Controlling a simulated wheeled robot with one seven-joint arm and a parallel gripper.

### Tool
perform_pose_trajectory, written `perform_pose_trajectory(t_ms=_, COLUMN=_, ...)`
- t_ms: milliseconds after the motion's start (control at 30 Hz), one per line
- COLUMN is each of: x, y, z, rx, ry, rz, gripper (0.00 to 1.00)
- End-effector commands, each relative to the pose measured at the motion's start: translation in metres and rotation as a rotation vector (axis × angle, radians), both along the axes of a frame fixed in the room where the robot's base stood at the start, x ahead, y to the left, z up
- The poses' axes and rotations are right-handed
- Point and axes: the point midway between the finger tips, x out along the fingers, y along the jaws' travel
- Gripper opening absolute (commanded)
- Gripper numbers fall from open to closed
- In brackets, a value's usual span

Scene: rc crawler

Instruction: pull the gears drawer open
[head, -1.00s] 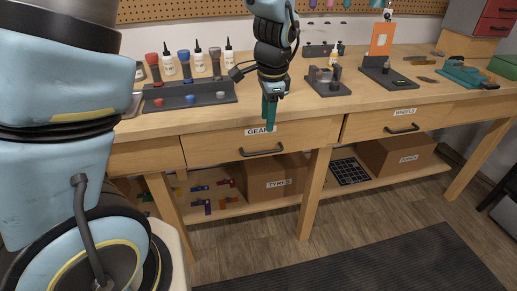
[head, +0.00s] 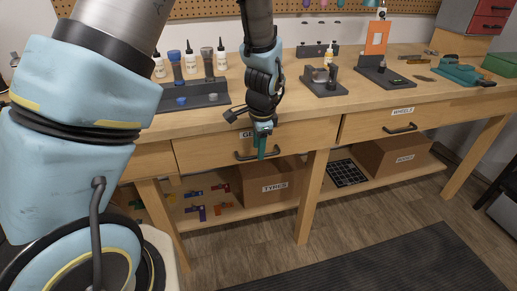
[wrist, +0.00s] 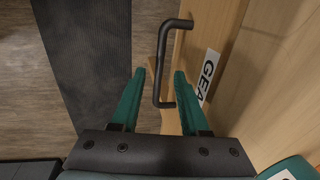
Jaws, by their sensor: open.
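The gears drawer (head: 200,150) is a wooden front under the bench top, and it looks shut. Its black bar handle (head: 243,156) also shows in the wrist view (wrist: 163,62). Its white label is partly hidden behind my gripper in the head view and reads "GEA" in the wrist view (wrist: 208,74). My gripper (head: 261,154) points down in front of the drawer, at the handle. In the wrist view, its two green fingers (wrist: 158,85) are apart, with the near end of the handle between their tips. I cannot tell whether a finger touches the handle.
The wheels drawer (head: 370,124) is to the right with its own black handle. The bench top edge juts above both drawers. A tyres box (head: 272,183) and colored parts sit on the shelf below. The floor in front, with a dark mat (head: 390,265), is clear.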

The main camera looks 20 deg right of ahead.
Motion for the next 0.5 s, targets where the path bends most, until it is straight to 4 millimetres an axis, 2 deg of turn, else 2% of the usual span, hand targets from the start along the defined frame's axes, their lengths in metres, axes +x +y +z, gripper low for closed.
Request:
perform_pose_trajectory(t_ms=200, x=0.003, y=0.000, z=-0.016, rx=0.000, ry=0.000, rz=-0.001, gripper=0.45)
perform_pose_trajectory(t_ms=500, x=0.003, y=-0.001, z=-0.017, rx=-0.001, ry=0.000, rz=-0.001, gripper=0.44)
